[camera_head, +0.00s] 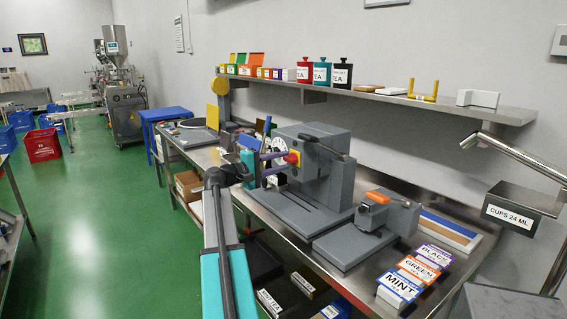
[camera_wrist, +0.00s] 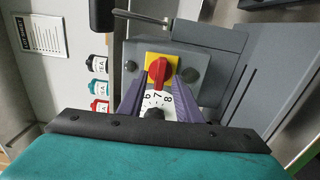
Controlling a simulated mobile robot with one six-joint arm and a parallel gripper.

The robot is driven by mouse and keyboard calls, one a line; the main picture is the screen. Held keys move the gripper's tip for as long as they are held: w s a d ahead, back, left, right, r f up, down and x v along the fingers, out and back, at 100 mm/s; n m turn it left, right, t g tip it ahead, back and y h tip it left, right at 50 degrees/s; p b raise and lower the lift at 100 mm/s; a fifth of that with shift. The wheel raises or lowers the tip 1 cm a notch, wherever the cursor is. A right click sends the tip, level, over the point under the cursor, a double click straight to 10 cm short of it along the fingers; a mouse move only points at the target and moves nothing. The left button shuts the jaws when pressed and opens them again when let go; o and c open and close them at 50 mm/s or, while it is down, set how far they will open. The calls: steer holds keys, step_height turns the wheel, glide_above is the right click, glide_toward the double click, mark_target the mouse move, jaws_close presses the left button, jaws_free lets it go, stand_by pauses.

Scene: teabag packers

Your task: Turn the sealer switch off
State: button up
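The sealer (camera_head: 322,150) is a grey boxy machine on the steel bench. Its switch (camera_wrist: 158,71) is a red knob on a yellow square plate (camera_wrist: 149,60); it also shows in the head view (camera_head: 293,158). In the wrist view the knob's long side stands roughly upright. A white numbered dial (camera_wrist: 157,99) sits close to the switch. My gripper (camera_head: 287,161) has purple fingers, spread apart and pointing at the switch. In the wrist view the fingers (camera_wrist: 158,88) flank the dial, with the knob between or just beyond the tips. I cannot tell whether they touch it.
A smaller grey device with an orange handle (camera_head: 377,197) stands right of the sealer. Tea boxes marked MINT (camera_head: 400,286), GREEN and BLACK lie at the bench's front right. A wall shelf (camera_head: 445,108) holds canisters and boxes. The green floor (camera_head: 110,220) on the left is open.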

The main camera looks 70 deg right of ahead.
steer(key=b+v, duration=0.1)
steer(key=v, duration=1.1)
steer(key=shift+b, duration=0.4)
steer(key=shift+a+f, duration=0.1)
steer(key=shift+a, duration=0.05)
